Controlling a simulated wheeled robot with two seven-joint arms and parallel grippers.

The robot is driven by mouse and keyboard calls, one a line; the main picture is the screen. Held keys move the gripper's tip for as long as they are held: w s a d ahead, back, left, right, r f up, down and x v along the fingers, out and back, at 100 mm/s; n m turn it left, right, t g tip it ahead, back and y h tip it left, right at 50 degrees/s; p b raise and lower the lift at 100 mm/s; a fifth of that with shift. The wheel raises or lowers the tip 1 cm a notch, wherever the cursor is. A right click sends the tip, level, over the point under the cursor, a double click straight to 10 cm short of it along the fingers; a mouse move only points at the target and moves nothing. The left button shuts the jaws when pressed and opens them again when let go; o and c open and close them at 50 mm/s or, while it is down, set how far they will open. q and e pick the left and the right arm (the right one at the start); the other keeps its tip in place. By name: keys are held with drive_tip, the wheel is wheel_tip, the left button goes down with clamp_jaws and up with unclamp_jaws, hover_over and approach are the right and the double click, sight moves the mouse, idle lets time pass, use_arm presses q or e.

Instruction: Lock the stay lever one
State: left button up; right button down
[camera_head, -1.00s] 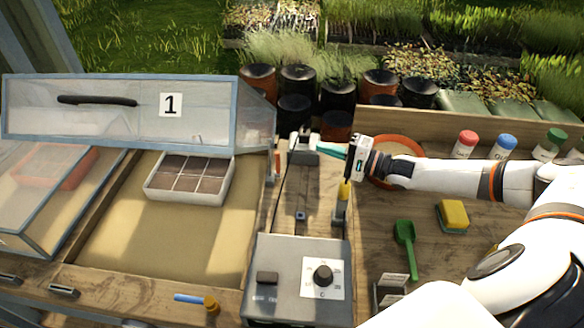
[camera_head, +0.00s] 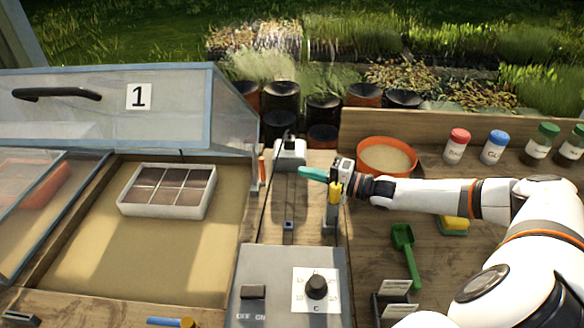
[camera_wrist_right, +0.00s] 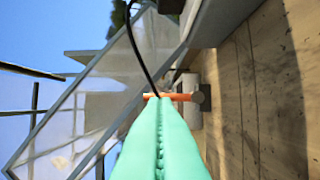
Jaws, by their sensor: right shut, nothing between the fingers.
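Lid 1 (camera_head: 110,110) of the cold frame stands raised at the left in the head view. A small upright orange lever (camera_head: 262,170), which I take to be stay lever one, is at its right edge. In the right wrist view an orange bar with a grey round end (camera_wrist_right: 175,97) lies across, just past my fingertips; I cannot tell whether they touch it. My right gripper (camera_head: 303,173) has teal fingers, shut and empty, pointing left towards the lever. Its closed fingers fill the middle of the wrist view (camera_wrist_right: 160,100). My left gripper is out of view.
A white-topped device (camera_head: 290,153) with a cable stands just behind my fingers. A yellow-handled tool (camera_head: 333,195) stands upright close in front of the right gripper. A grey control box (camera_head: 270,275) is nearer. A seed tray (camera_head: 127,208) lies in the frame.

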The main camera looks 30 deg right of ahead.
drive_tip(key=p+x, duration=0.1)
drive_tip(key=x, duration=0.8)
drive_tip(key=shift+w, duration=0.1)
drive_tip(key=shift+s+a+n+y, duration=0.3)
drive_tip(key=shift+s+a+n, duration=0.15)
drive_tip(key=shift+n, duration=0.45)
drive_tip(key=shift+s+n+t+b, duration=0.15)
drive_tip(key=shift+n+t+b, duration=0.2)
drive_tip(key=shift+n+t, duration=0.05)
drive_tip(key=shift+s+a+f+n+y+b, duration=0.1)
drive_tip(key=shift+s+a+n+y+b, duration=0.2)
drive_tip(key=shift+n, duration=0.55)
drive_tip(key=shift+s+a+f+n+y+b, duration=0.1)
drive_tip(key=shift+s+a+n+y+b, duration=0.25)
drive_tip(key=shift+n, duration=0.5)
drive_tip(key=shift+d+r, duration=0.1)
drive_tip(key=shift+r, duration=0.05)
wheel_tip(320, 180, up, 10)
